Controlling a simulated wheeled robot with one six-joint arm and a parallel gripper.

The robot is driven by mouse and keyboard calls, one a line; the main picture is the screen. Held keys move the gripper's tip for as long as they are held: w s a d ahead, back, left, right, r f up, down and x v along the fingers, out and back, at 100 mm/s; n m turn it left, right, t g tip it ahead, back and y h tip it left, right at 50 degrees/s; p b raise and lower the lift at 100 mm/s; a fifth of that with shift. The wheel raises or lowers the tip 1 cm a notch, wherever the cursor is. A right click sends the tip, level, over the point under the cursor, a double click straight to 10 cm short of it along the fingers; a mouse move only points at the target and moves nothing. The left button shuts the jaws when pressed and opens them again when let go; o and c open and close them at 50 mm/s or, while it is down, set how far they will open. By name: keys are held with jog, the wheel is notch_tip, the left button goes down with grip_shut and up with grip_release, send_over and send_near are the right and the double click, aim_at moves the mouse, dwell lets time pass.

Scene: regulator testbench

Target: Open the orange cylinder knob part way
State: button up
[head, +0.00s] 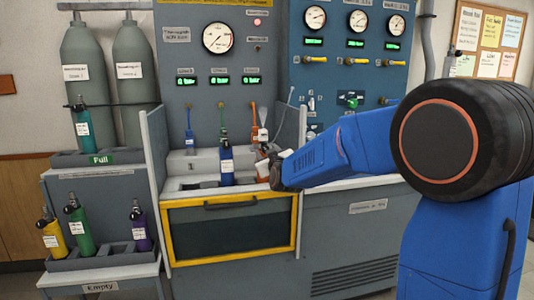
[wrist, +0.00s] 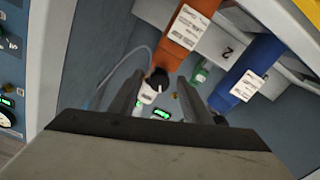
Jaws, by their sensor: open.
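The orange cylinder (wrist: 192,24) with a white label shows in the wrist view at the top, tilted in the picture. Its black knob (wrist: 159,76) with a pale mark sits at its lower end in the picture, by a white valve part (wrist: 149,93). My gripper (wrist: 160,83) is open, and the knob appears between its two fingertips; I cannot tell whether they touch it. In the head view the orange cylinder (head: 262,170) stands in the bench, mostly hidden by my gripper and arm.
A blue cylinder (head: 227,166) stands close beside the orange one, and also shows in the wrist view (wrist: 252,66). A grey side panel (head: 153,160) bounds the bay at left. Yellow, green and purple cylinders stand in the left rack (head: 90,258). Gauges line the panel above.

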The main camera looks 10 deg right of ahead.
jog(key=s, duration=1.7)
jog(key=shift+s, duration=0.1)
